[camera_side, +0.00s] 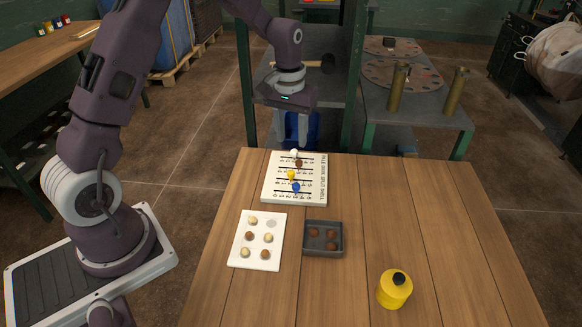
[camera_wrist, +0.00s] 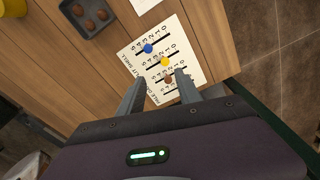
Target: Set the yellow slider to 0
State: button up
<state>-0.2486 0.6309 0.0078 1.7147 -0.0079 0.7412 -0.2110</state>
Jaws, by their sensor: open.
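The slider board (camera_side: 270,190) is a white panel lying on the wooden table, with printed scales and several slots. The yellow slider (camera_side: 291,174) sits about mid-slot, between the blue slider (camera_side: 296,187) and the brown slider (camera_side: 298,163). A white slider (camera_side: 294,153) is at the far end. In the wrist view the yellow slider (camera_wrist: 165,62) shows just beyond the fingers, and the 0 marks are at the right ends of the scales. My gripper (camera_side: 297,142) is open and empty, pointing down above the board's far edge; the wrist view shows its fingers apart (camera_wrist: 158,77).
In front of the board lie a white tray (camera_side: 238,237) with several round pieces and a dark grey tray (camera_side: 310,249) with brown pieces. A yellow canister (camera_side: 394,290) stands at the front right. The table's right side is clear.

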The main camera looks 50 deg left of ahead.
send_over(291, 172)
jog(key=shift+n+g, duration=0.3)
notch_tip(291, 172, down, 5)
jog(key=shift+f, duration=0.15)
notch_tip(291, 172, down, 7)
jog(key=shift+f, duration=0.1)
grip_shut()
dwell(0.8)
